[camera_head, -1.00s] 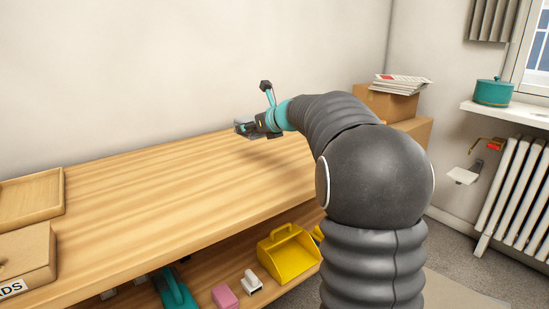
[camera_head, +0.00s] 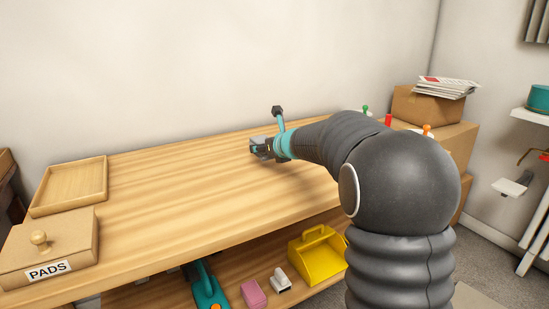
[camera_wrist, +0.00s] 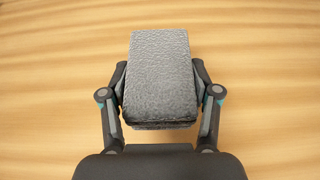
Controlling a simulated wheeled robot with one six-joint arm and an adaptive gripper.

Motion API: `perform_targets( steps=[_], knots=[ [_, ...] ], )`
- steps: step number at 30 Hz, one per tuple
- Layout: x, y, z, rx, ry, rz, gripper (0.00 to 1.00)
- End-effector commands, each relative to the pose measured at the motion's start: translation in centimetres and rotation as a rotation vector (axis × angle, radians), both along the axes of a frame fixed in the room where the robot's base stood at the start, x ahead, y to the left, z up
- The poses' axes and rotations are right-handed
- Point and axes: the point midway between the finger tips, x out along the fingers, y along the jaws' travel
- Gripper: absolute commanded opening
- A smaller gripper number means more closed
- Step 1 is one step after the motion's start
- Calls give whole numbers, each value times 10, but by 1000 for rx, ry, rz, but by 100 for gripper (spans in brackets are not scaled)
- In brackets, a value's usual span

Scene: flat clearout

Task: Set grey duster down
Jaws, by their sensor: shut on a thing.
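The grey duster (camera_wrist: 160,75) is a rough, textured grey block between the two fingers of my gripper (camera_wrist: 160,88) in the wrist view. My gripper is shut on it from both sides. In the head view my gripper (camera_head: 262,148) is over the back part of the wooden bench top (camera_head: 190,190), with the duster (camera_head: 257,143) small and partly hidden there. The wrist view shows bare wood behind the duster. I cannot tell whether the duster touches the wood.
A wooden tray (camera_head: 72,208) and a lidded box marked PADS (camera_head: 75,232) stand at the bench's left end. The bench middle is clear. A yellow dustpan (camera_head: 318,262) and a pink block (camera_head: 253,293) lie on the lower shelf. Cardboard boxes (camera_head: 425,108) stand at right.

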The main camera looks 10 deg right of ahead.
Motion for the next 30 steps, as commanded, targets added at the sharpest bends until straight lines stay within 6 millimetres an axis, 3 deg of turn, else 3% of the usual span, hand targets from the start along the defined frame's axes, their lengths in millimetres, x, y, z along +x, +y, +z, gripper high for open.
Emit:
perform_targets(
  steps=[7,20,21,24,30],
  knots=[
    [0,-2,-35,0,2,-3,27],
    [0,-2,-40,0,0,-2,27],
    [0,-2,-39,0,0,-2,69],
    [0,-2,-39,0,0,-2,94],
    [0,-2,-39,0,0,-2,94]
  ],
)
